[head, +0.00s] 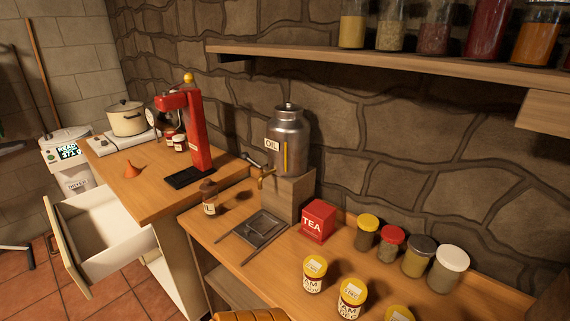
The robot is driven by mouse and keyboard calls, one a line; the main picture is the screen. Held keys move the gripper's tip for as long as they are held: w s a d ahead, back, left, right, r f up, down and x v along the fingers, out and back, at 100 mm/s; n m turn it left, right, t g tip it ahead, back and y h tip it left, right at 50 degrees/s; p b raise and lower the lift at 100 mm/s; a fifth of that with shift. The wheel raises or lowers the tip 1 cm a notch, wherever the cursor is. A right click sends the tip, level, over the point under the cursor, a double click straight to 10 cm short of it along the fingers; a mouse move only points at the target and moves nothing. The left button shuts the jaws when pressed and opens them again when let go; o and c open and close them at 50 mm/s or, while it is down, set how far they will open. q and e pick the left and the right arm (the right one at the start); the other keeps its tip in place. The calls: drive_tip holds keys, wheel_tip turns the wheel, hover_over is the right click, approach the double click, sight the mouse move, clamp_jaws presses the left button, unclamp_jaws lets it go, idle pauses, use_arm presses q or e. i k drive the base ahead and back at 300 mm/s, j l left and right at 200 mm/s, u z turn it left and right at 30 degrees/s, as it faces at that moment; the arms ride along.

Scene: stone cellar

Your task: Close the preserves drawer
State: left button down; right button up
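The drawer stands open at the left of the head view, pulled out from beneath the wooden counter (140,200). Its pale front panel (66,247) faces left, away from the counter. Its white inside (100,225) looks empty where I can see it, and its far end is hidden beneath the counter. No label shows on it from here. Neither of my grippers is in view.
The nearer worktop holds an oil can (288,143), a tea tin (318,222) and several jars. Tiled floor (130,290) shows around the drawer.

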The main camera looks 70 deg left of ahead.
sight(96, 236)
drive_tip(key=k+u, duration=0.15)
drive_tip(key=u, duration=0.3)
drive_tip(key=k+u, duration=0.1)
drive_tip(key=u, duration=0.35)
drive_tip(key=k+j+u, duration=0.1)
drive_tip(key=u, duration=0.35)
drive_tip(key=k+j+u, duration=0.1)
drive_tip(key=u, duration=0.35)
drive_tip(key=j+u, duration=0.3)
drive_tip(key=u, duration=0.15)
drive_tip(key=j+u, duration=0.15)
drive_tip(key=u, duration=0.3)
drive_tip(key=j+u, duration=0.25)
drive_tip(key=u, duration=0.2)
drive_tip(key=j+u, duration=0.2)
drive_tip(key=u, duration=0.25)
